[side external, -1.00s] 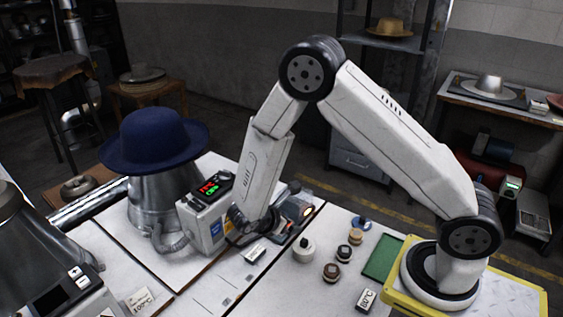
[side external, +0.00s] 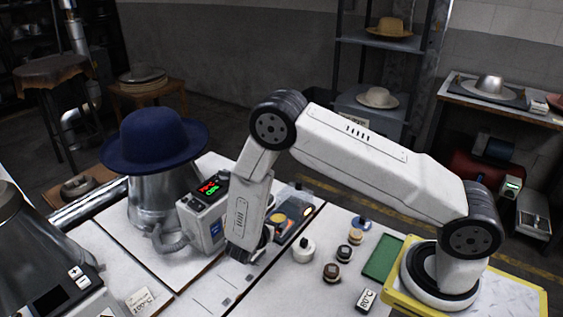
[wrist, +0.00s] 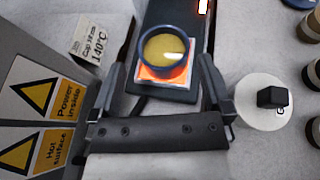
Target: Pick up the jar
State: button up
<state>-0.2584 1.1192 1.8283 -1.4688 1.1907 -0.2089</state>
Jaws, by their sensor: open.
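A round white jar (side external: 303,250) with a dark knob stands on the white bench, and it also shows right of my fingers in the wrist view (wrist: 262,101). Which one the task means I cannot tell. My gripper (wrist: 166,84) is open, with nothing gripped. In the side view my gripper (side external: 256,250) is low over the bench, left of the white jar and apart from it. Its fingertips are unclear there.
A dark device with a yellow disc (wrist: 163,48) lies ahead of my fingers. A control box (side external: 203,215) and a steel hat block under a blue hat (side external: 153,140) stand left. A 140°C card (wrist: 92,42) is close by. A green mat (side external: 382,257) lies right.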

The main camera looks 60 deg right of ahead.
aim_at(279, 218)
jog(key=shift+x, duration=2.9)
jog(key=shift+s+f, duration=0.1)
jog(key=shift+s, duration=0.1)
grip_shut()
jog(key=shift+r, duration=0.95)
jog(key=s+a+r, duration=0.3)
jog(key=s+r, duration=0.8)
jog(key=s, duration=0.2)
jog(key=shift+s, duration=0.35)
jog(key=shift+d, duration=0.1)
